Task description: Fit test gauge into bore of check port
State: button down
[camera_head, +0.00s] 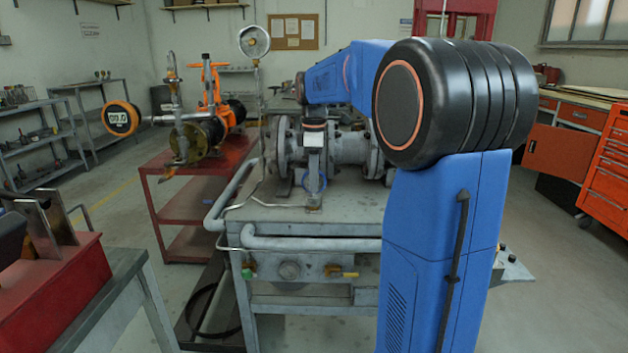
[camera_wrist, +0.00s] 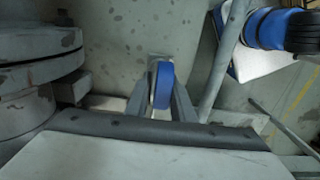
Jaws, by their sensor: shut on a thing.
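My gripper (camera_wrist: 161,103) points down with its two grey fingers on either side of a blue, disc-like part, which I take to be the test gauge (camera_wrist: 163,85). It is shut on it. In the head view the gauge shows as a small blue ring (camera_head: 304,185) low in front of the valve (camera_head: 346,148). A small grey fitting, probably the check port (camera_head: 314,202), stands at the ring on the table. It is mostly hidden behind the gauge in the wrist view. The bore is not visible, and I cannot tell whether the gauge is in it or just above.
The valve's grey flange (camera_wrist: 38,62) is close on the left of the wrist view. Pipe rails (camera_head: 310,244) run along the front of the grey table (camera_head: 345,222). A red box (camera_head: 45,270) is near left.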

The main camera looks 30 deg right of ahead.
jog(key=shift+f, duration=0.45)
dwell(0.4)
jog(key=c, duration=1)
grip_release()
jog(key=shift+r, duration=4.05)
